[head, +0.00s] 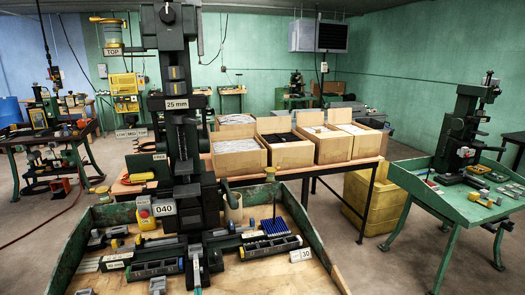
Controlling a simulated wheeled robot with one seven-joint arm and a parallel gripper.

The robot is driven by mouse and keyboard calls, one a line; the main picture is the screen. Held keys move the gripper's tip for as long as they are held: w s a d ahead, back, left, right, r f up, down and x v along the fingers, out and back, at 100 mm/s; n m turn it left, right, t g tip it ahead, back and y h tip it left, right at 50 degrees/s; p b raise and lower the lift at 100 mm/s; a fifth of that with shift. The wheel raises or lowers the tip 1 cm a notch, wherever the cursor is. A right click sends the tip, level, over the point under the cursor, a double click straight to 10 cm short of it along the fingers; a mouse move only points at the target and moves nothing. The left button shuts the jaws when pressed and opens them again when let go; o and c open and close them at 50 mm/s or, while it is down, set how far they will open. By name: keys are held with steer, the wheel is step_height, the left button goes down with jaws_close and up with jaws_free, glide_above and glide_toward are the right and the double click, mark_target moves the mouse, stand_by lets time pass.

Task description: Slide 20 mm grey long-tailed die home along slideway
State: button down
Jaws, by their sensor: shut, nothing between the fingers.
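A tall dark kick press (185,150) with a "25 mm" label stands in the middle of the green-edged bench (325,250). A small light grey piece with a narrow upright part (195,268) sits at the front foot of the press. It may be the long-tailed die, but it is too small to tell its size or how it sits on the slideway. Another grey piece (157,286) lies at the bench's front edge. Dark slotted racks (270,247) lie on both sides of the press foot. My gripper is not in view.
Small tools and a blue pen-like row (275,226) lie around the press. Open cardboard boxes (290,150) stand on a table behind. A yellow bin (370,203) is on the floor to the right. A second press (465,130) stands on a green bench at right.

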steer(key=shift+w+a, duration=0.1)
steer(key=shift+w, duration=0.4)
stand_by(0.6)
steer(key=shift+w+r, duration=0.2)
steer(key=shift+r, duration=0.05)
stand_by(0.4)
steer(key=shift+s+f, duration=0.1)
steer(key=shift+s, duration=0.05)
steer(key=shift+s+f, duration=0.1)
steer(key=shift+s, duration=0.25)
steer(key=shift+v, duration=1)
steer(key=shift+s, duration=0.6)
steer(key=shift+s+d, duration=0.35)
steer(key=shift+d, duration=0.1)
steer(key=shift+a, duration=0.1)
